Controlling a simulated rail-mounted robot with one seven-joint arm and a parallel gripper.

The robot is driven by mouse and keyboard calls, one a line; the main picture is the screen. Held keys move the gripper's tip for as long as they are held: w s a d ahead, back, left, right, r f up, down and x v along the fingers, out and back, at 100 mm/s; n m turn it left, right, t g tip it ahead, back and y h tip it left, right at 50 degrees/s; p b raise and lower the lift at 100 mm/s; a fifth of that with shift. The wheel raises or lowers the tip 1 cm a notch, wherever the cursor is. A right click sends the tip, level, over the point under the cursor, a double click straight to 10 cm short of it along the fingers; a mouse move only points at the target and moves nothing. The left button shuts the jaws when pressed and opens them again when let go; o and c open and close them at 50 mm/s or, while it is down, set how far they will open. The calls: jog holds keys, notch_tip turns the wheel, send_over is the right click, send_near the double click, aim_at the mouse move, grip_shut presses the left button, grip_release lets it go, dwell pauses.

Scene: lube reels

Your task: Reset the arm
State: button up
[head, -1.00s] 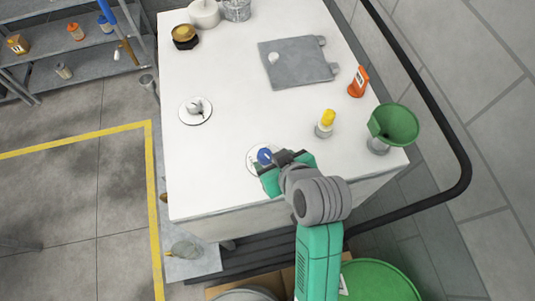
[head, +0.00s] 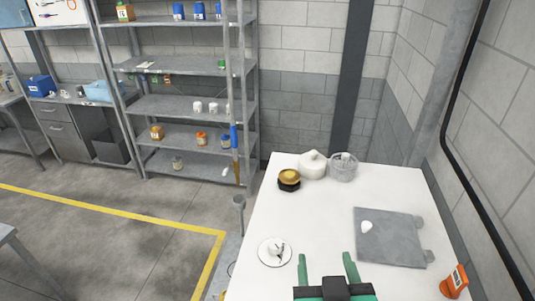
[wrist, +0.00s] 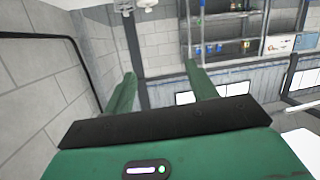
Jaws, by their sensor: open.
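My gripper (head: 327,262) is at the bottom centre of the head view, in front of the white table (head: 325,215). Its two green fingers point up and stand wide apart with nothing between them. In the wrist view my gripper (wrist: 160,85) is also open and empty, and the wall and shelves show beyond the fingers. The blue-topped item seen earlier on the table is not visible now.
On the table are a white disc (head: 265,252) with a small part, a gold-and-black jar (head: 289,178), a white pot (head: 313,163), a clear container (head: 343,170), a grey plate (head: 390,240) and an orange bottle (head: 455,281). Shelving (head: 185,105) stands back left. A black rail (head: 460,170) runs at right.

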jog(key=s+a+r+t, duration=0.2)
jog(key=a+r+t, duration=0.1)
jog(key=r, duration=0.6)
jog(key=s+a+r+t+y, duration=0.1)
jog(key=s+a+r+t, duration=0.2)
jog(key=r, duration=0.7)
jog(key=s+a+r+t, duration=0.3)
jog(key=a+r+t, duration=0.1)
jog(key=r, duration=0.5)
jog(key=shift+a+r, duration=0.3)
